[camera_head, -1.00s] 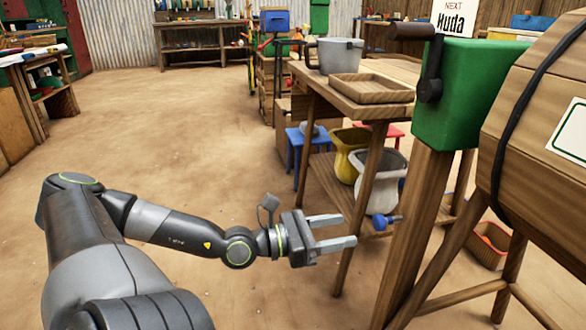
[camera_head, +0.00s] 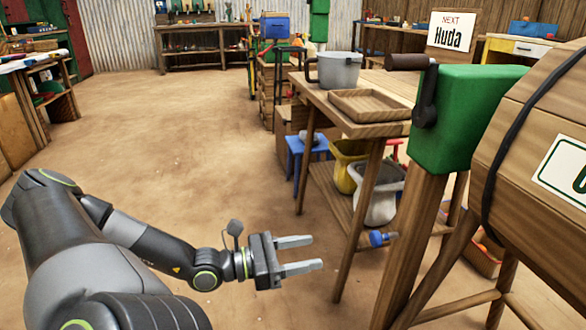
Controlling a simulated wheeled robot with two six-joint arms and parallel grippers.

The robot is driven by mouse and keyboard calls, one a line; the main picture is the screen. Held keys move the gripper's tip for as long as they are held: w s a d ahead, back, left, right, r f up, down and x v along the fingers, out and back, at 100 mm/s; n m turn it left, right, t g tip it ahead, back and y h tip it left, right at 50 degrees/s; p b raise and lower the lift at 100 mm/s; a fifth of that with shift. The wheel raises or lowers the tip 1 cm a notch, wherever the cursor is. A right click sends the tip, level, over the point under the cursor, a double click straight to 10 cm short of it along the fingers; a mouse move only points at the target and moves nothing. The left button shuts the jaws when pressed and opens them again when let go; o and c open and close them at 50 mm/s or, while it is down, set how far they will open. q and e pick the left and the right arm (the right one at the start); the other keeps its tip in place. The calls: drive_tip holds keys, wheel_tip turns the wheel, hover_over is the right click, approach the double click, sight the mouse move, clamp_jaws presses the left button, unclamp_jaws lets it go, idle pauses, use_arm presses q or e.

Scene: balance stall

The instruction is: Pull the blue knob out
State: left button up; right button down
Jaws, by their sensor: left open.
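A small blue knob (camera_head: 376,239) with a short grey end shows low beside the wooden post of the green-topped stand, below the grey tub. What it is fixed to is unclear. My left gripper (camera_head: 317,252) is to the left of the knob, apart from it. Its two fingers point right, toward the knob and the table's front leg. They are spread, with nothing between them. My right gripper is not in view.
A wooden table holds a tray (camera_head: 370,106) and a grey pot (camera_head: 339,66). Below are a yellow tub (camera_head: 345,165) and a grey tub (camera_head: 380,205). A green block (camera_head: 458,115) and a wooden barrel (camera_head: 535,165) stand at right. The floor at left is clear.

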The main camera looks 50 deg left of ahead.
use_arm(q)
drive_tip(key=shift+v, duration=1.05)
